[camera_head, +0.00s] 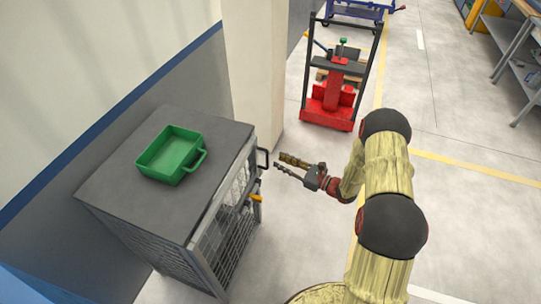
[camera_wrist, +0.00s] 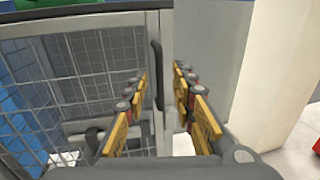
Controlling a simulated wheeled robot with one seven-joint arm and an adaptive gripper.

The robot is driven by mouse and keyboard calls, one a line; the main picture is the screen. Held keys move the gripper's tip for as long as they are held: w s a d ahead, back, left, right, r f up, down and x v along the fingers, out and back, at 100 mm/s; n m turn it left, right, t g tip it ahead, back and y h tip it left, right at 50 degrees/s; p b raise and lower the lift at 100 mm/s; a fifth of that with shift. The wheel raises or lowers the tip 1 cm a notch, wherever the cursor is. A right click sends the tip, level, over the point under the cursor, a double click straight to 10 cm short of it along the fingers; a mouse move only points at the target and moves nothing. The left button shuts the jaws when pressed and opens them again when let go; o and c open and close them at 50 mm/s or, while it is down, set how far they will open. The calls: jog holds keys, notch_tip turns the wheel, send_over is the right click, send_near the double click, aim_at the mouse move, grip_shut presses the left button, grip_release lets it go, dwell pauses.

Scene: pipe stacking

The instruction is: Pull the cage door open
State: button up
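The cage (camera_head: 160,215) is a grey wire-mesh box with a flat dark top, at the left in the head view. Its mesh door (camera_head: 232,200) is on the side facing my arm and looks closed. A black door handle (camera_head: 263,158) sticks out near the door's upper far edge. My gripper (camera_head: 279,161) is open and its fingertips point at the handle, close to it. In the wrist view the dark upright handle (camera_wrist: 157,75) shows between the two spread yellow-padded fingers (camera_wrist: 160,76). I cannot tell whether either finger touches it.
A green tray (camera_head: 167,160) sits on the cage top. A pale pillar (camera_head: 252,70) stands right behind the cage. A red cart (camera_head: 335,95) is farther back. The floor (camera_head: 465,215) to the right of my arm is clear.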

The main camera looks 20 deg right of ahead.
jog(key=b, duration=0.2)
send_over(268, 168)
jog(key=shift+w+f, duration=0.1)
jog(key=shift+w, duration=0.25)
jog(key=shift+c, duration=0.4)
grip_shut()
dwell(0.3)
